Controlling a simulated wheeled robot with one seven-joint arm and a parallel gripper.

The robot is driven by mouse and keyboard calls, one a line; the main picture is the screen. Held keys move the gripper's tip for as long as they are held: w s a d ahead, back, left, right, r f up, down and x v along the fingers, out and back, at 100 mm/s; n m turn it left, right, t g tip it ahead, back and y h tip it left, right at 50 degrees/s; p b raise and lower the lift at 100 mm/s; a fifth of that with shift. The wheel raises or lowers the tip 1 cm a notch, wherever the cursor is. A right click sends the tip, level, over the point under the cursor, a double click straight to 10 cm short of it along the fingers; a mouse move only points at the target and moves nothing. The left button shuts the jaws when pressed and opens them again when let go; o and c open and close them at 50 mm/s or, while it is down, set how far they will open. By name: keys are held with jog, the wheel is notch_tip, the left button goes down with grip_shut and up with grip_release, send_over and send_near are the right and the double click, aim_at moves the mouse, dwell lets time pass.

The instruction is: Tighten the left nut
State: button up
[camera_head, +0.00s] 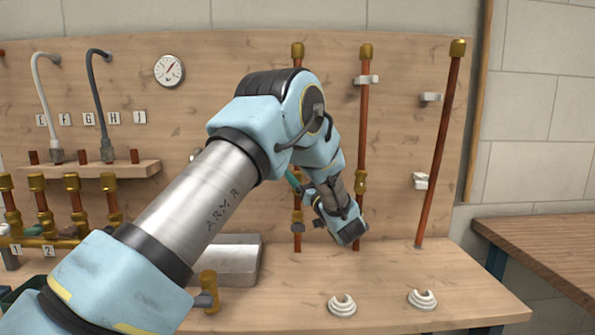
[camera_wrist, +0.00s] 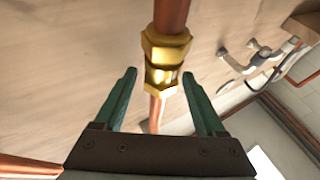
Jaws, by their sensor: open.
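In the wrist view, a brass fitting with hex nuts (camera_wrist: 164,60) sits on a copper pipe (camera_wrist: 172,14). My gripper (camera_wrist: 159,76) is open, with its two green fingers on either side of the fitting's lower nut and gaps between. In the head view, the left of three tall copper pipes (camera_head: 298,85) is partly hidden by my arm, and brass (camera_head: 298,217) shows low on it. One green finger of my gripper (camera_head: 293,181) shows beside this pipe; the other is hidden. The middle pipe has a brass fitting (camera_head: 360,182).
A tilted right pipe (camera_head: 439,145) stands on the wooden bench (camera_head: 385,285). White clips (camera_head: 431,97) are on the board, and white rings (camera_head: 342,305) lie in front. A grey metal box (camera_head: 240,262) is beneath my arm. The bench's front right is mostly clear.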

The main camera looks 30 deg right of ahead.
grip_shut()
dwell(0.5)
